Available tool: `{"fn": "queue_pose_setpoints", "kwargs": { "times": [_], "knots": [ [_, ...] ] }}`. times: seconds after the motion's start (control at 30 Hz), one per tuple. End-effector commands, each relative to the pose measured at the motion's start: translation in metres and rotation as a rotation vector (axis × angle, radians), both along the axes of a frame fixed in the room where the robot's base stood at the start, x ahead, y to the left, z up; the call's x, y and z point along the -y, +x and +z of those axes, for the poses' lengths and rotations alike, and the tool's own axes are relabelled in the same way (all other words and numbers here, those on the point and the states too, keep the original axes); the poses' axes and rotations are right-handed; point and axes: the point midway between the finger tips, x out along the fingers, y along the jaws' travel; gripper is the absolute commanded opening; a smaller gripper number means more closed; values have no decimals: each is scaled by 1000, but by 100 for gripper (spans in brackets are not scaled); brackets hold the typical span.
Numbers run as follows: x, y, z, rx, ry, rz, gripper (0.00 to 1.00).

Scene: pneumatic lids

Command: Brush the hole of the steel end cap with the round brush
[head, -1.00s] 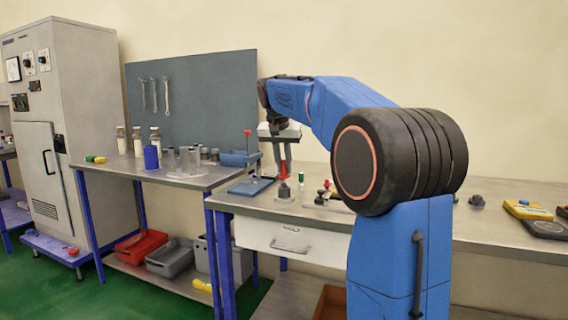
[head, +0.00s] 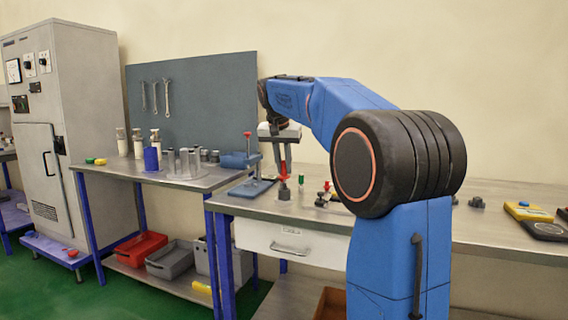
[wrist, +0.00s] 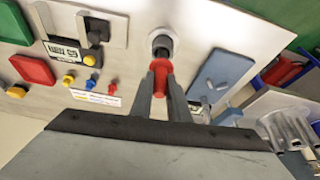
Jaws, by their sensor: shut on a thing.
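My gripper (head: 284,168) is shut on the round brush, whose red handle (head: 283,181) shows at the fingertips, pointing down. In the wrist view the red handle (wrist: 160,78) sits between the two grey fingers. The steel end cap (head: 284,193) stands on the bench directly under the brush. In the wrist view the end cap shows as a pale ring (wrist: 162,41) with a dark middle. The brush's dark lower end overlaps that middle. I cannot tell how deep it is in the hole, which the brush partly hides.
A blue stand (head: 250,188) is left of the end cap on the bench. A yellow meter (head: 528,211) lies far right. A second bench with a blue cup (head: 151,158) and grey cylinders stands left.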

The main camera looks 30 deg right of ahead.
Motion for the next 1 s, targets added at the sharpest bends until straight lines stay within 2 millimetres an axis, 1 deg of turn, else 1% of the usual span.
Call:
{"fn": "queue_pose_setpoints", "kwargs": {
  "times": [0.1, 0.27, 0.77, 1.0],
  "knots": [
    [0, 0, -5, 1, -1, 0, 0],
    [0, 0, -4, 1, 0, 0, 0],
    [0, 0, 14, 1, 0, -1, 0],
    [0, 0, 9, 0, 0, 0, 0]
  ]
}}
